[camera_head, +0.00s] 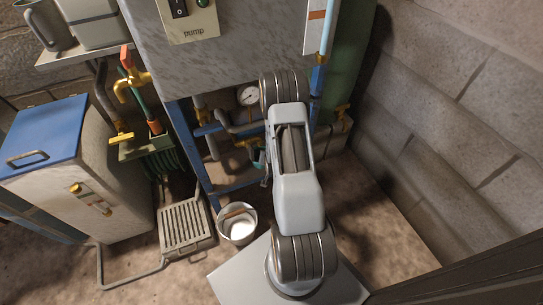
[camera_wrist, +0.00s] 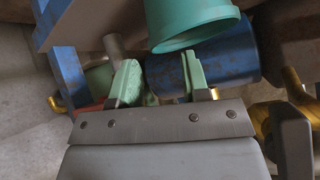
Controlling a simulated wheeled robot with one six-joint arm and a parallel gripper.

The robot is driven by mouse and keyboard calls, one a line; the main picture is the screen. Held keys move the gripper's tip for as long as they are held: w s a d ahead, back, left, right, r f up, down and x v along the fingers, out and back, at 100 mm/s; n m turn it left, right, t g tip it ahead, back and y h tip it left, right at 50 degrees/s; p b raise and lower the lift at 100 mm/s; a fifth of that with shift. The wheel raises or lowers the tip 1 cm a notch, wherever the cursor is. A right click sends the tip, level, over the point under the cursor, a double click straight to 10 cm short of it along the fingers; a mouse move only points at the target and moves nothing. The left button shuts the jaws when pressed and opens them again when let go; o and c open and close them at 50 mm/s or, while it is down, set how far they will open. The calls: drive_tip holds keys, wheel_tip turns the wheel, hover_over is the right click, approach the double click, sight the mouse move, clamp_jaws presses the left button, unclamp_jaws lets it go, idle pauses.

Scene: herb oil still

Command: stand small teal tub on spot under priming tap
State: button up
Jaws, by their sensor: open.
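A small teal tub (camera_wrist: 190,22) shows at the top of the wrist view, cut off by the picture's edge, with its rim turned toward my gripper. My gripper (camera_wrist: 160,80) is open, with its two pale green finger pads apart and nothing between them. The tub is just beyond the fingertips; I cannot tell whether they touch. In the head view my arm hides most of the gripper, and only a small teal patch shows beside it. Several brass taps show, among them one at upper left (camera_head: 133,86); I cannot tell which is the priming tap. The spot is not identifiable.
A blue cylinder (camera_wrist: 222,62) lies behind the fingers in the wrist view. In the head view, a blue frame with pipes and a gauge (camera_head: 248,95) stands under the pump panel (camera_head: 215,50). A white bucket (camera_head: 250,237) and slatted grate (camera_head: 187,227) are on the floor. A block wall is at right.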

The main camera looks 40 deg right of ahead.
drive_tip(key=p+v, duration=0.1)
drive_tip(key=v, duration=0.5)
drive_tip(key=shift+r, duration=0.2)
drive_tip(key=shift+s, duration=0.15)
